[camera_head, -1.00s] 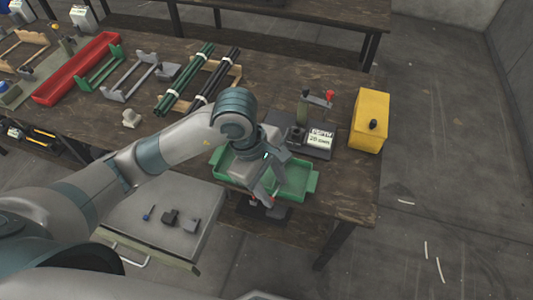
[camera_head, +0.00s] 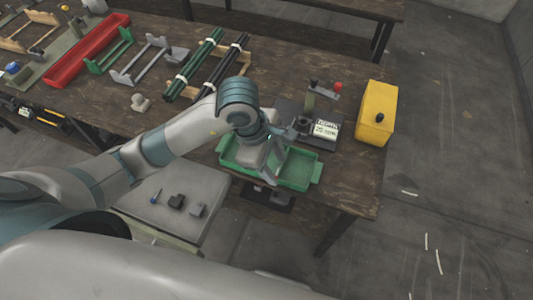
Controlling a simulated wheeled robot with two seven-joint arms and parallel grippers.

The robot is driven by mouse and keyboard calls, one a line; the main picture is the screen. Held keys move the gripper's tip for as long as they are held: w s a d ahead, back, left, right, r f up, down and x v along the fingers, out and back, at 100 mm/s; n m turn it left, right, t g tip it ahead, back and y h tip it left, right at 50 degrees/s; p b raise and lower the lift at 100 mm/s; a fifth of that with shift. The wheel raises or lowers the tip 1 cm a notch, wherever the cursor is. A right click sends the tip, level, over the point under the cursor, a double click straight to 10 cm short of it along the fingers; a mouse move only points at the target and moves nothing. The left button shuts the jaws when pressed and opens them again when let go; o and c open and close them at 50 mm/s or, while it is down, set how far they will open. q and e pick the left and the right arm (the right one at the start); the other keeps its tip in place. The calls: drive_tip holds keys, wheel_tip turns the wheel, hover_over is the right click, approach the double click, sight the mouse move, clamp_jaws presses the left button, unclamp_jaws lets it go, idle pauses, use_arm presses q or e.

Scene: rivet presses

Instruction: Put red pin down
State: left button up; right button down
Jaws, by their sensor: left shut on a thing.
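My left gripper (camera_head: 270,176) is over the green tray (camera_head: 298,172) near the table's front edge, its fingers pointing down. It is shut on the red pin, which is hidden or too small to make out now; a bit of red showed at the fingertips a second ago. I cannot tell whether the fingertips touch the tray floor. My right gripper is not in view.
A small press with a red knob (camera_head: 338,87) and a labelled base (camera_head: 325,130) stands just behind the tray. A yellow box (camera_head: 375,112) is to its right. Green and black rods (camera_head: 196,62) lie further left. A grey cart top (camera_head: 160,215) holds small parts.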

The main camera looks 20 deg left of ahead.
use_arm(q)
drive_tip(key=w+a+f, duration=0.1)
drive_tip(key=w, duration=0.1)
drive_tip(key=w+a+f+p, duration=0.1)
drive_tip(key=w+a+f, duration=0.1)
drive_tip(key=w, duration=0.1)
drive_tip(key=w+a+f+p, duration=0.1)
drive_tip(key=w+f, duration=0.1)
drive_tip(key=shift+w+a+f, duration=0.15)
drive_tip(key=shift+w+a, duration=0.15)
drive_tip(key=shift+a, duration=0.1)
drive_tip(key=shift+s+f+p, duration=0.1)
drive_tip(key=shift+f+p, duration=0.85)
drive_tip(key=shift+f, duration=1.05)
drive_tip(key=o, duration=1)
